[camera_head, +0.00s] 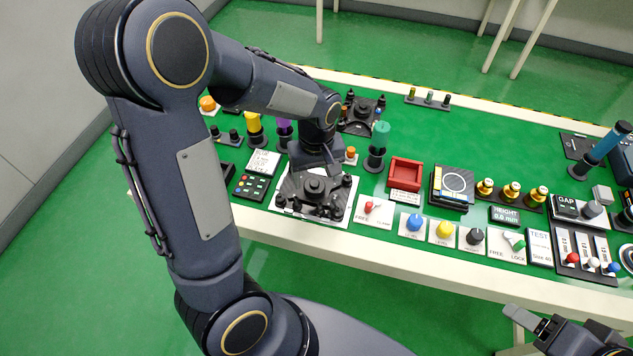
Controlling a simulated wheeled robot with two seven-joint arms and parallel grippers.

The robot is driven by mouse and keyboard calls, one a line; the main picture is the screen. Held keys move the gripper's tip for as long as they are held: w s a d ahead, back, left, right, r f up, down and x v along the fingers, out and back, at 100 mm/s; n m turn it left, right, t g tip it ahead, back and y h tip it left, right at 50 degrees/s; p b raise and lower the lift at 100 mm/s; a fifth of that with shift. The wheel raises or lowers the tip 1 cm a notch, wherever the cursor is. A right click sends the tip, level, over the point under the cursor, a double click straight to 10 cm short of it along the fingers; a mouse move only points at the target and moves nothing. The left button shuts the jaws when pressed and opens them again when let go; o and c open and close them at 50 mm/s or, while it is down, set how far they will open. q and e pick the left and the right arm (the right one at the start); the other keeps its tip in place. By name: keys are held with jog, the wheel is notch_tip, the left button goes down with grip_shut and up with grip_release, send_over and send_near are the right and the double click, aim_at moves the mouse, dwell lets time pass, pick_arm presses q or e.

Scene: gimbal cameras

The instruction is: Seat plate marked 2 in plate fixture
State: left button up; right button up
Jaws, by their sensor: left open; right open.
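No digit 2 is readable on any plate in the head view. A dark square plate with a pale ring on top (453,183) lies right of the red tray. A black fixture-like assembly with several knobs (315,203) sits on a white base near the table's front edge. I cannot tell for sure that it is the plate fixture. My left gripper (321,168) is open, pointing down just over or behind this assembly; its fingertips are partly hidden. My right gripper (521,318) is open and empty at the lower right, off the table's front edge.
A similar black assembly (358,122) stands farther back. A red tray (405,173), a teal-topped post (377,147) and a row of knob panels (411,224) stand to the right. The green table's back middle (470,135) is clear.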

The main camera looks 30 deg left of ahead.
aim_at(315, 189)
pick_arm(q)
jog(key=shift+r, duration=1.55)
jog(key=shift+s+r, duration=0.3)
jog(key=shift+r, duration=0.05)
jog(key=s+d+r+m+t+h, duration=0.1)
jog(key=s+r+m+t+h, duration=0.1)
jog(key=s, duration=0.5)
jog(key=s+d+r+m+t+h, duration=0.1)
jog(key=s+d+r+m+t, duration=0.1)
jog(key=s+r+m, duration=0.3)
jog(key=s+r+t, duration=0.1)
jog(key=s, duration=0.2)
jog(key=shift+s+d+r+t+h, duration=0.2)
jog(key=shift+s+t+h, duration=0.1)
jog(key=shift+h, duration=0.1)
dwell(0.4)
